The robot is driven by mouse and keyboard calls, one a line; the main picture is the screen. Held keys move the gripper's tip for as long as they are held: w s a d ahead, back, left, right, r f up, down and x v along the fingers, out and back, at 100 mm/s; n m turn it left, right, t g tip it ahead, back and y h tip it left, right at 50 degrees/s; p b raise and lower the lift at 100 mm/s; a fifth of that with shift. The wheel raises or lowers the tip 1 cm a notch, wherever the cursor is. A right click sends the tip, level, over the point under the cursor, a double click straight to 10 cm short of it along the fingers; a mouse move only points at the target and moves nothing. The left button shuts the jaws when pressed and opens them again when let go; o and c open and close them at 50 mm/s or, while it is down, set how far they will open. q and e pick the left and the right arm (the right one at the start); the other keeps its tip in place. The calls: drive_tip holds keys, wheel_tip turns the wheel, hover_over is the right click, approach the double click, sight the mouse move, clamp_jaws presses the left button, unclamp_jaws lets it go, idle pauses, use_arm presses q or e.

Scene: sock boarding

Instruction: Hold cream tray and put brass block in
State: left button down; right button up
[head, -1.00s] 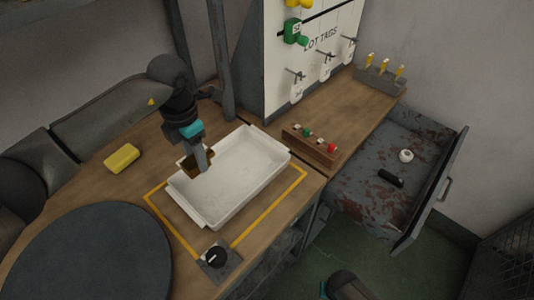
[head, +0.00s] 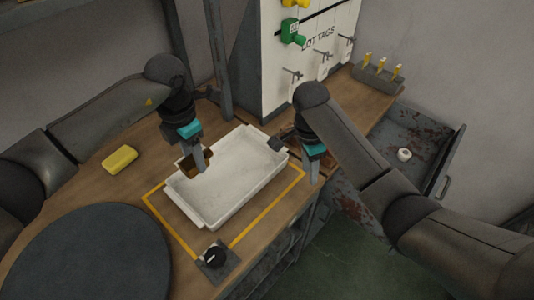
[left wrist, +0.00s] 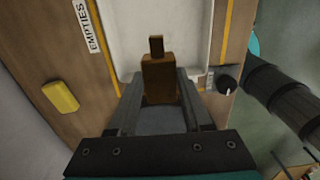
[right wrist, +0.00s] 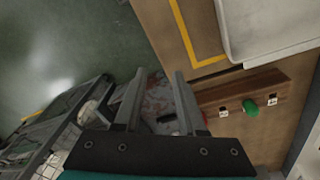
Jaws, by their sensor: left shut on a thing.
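The cream tray (head: 235,184) lies on the wooden bench inside a yellow outline, and looks empty inside. My left gripper (head: 198,163) is shut on the brass block (left wrist: 159,80), which looks brown with a narrower knob on top. It holds the block at the tray's left end; in the left wrist view the block overlaps the tray (left wrist: 165,28). I cannot tell its height. My right gripper (head: 295,162) is open and empty beside the tray's right end. In the right wrist view its fingers (right wrist: 160,74) are apart, with the tray's corner (right wrist: 260,45) up and right of them.
A yellow block (head: 120,160) lies left of the tray. A black knob (head: 213,256) sits at the front edge by a dark round disc (head: 88,255). A wooden strip with coloured buttons (right wrist: 235,105) stands by my right gripper. An open rusty drawer holds a white ring (head: 404,154).

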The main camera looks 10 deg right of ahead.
sight(264, 181)
drive_tip(key=w+a+r+n+t+y, duration=0.1)
drive_tip(key=w+a+r+n+y, duration=0.2)
drive_tip(key=a+n, duration=0.5)
drive_tip(key=shift+m+h, duration=0.6)
drive_tip(key=shift+m, duration=0.3)
drive_tip(key=a+f, duration=0.1)
drive_tip(key=f, duration=0.2)
drive_tip(key=a+f, duration=0.1)
drive_tip(key=f, duration=0.3)
drive_tip(key=a+f, duration=0.1)
drive_tip(key=f, duration=0.2)
drive_tip(key=shift+w+f, duration=0.25)
drive_tip(key=shift+w, duration=0.05)
drive_tip(key=shift+d, duration=0.1)
clamp_jaws()
